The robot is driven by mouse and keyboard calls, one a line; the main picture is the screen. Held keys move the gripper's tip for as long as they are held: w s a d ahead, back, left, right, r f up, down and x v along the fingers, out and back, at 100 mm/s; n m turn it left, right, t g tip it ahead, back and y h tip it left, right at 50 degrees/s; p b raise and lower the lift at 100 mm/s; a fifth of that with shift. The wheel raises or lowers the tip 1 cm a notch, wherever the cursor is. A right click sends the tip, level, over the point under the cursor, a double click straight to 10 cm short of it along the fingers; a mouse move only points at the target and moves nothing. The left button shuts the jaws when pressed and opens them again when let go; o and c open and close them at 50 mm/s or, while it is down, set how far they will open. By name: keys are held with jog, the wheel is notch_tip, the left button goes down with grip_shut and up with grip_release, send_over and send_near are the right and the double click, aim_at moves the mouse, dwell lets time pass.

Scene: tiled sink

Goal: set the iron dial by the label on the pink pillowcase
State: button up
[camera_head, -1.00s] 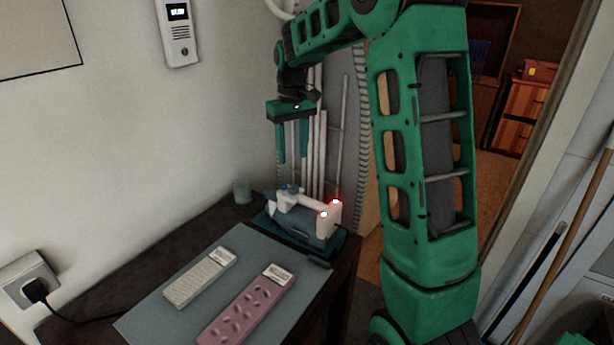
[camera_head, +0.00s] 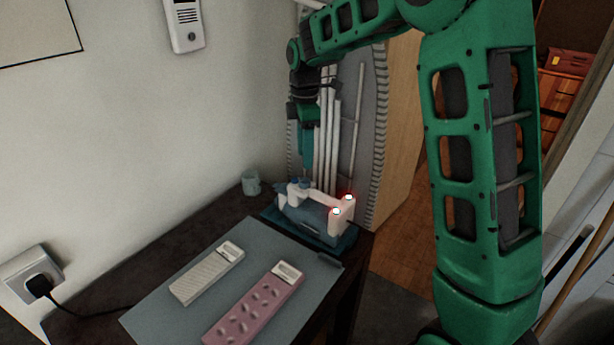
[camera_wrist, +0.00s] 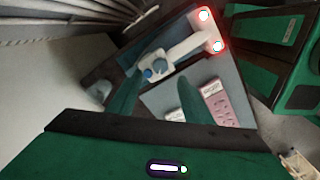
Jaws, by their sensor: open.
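The iron (camera_head: 318,214), blue below with a white handle, stands on a blue base at the table's far end. Two red-ringed lights glow on its right end. My gripper (camera_head: 306,168) points down just above the knobs. Its fingers are apart and empty in the wrist view (camera_wrist: 160,85).
A folded cream cloth (camera_head: 208,276) with its own label lies left of the pink one on the grey mat (camera_head: 160,312). A glass (camera_head: 251,183) stands behind, left of the iron. A wall socket with a plug (camera_head: 38,283) is at left. Poles stand behind the iron.

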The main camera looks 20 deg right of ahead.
aim_at(305, 180)
notch_tip(305, 180, down, 8)
jog(key=shift+f, duration=0.1)
jog(key=shift+c, duration=0.6)
jog(key=c, duration=0.9)
